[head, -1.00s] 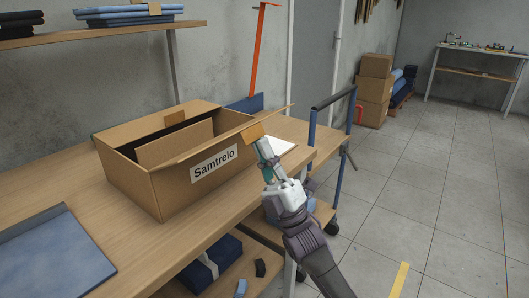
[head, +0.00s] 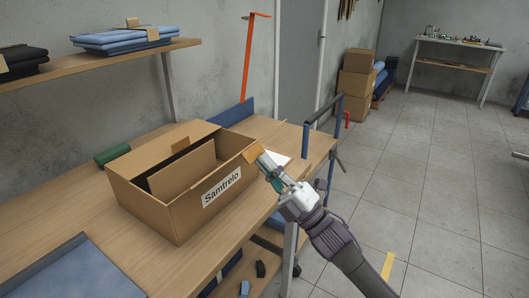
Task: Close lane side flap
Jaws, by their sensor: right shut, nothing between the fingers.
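An open cardboard box (head: 150,205) labelled "Samtrelo" stands on the wooden bench. An upright cardboard panel (head: 190,167) shows inside its opening. No long flap sticks out past the labelled wall (head: 221,187). My left gripper is out of view.
A green roll (head: 112,155) is behind the box. A blue-railed cart (head: 307,150) stands right of the bench. The floor (head: 430,200) farther right is clear.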

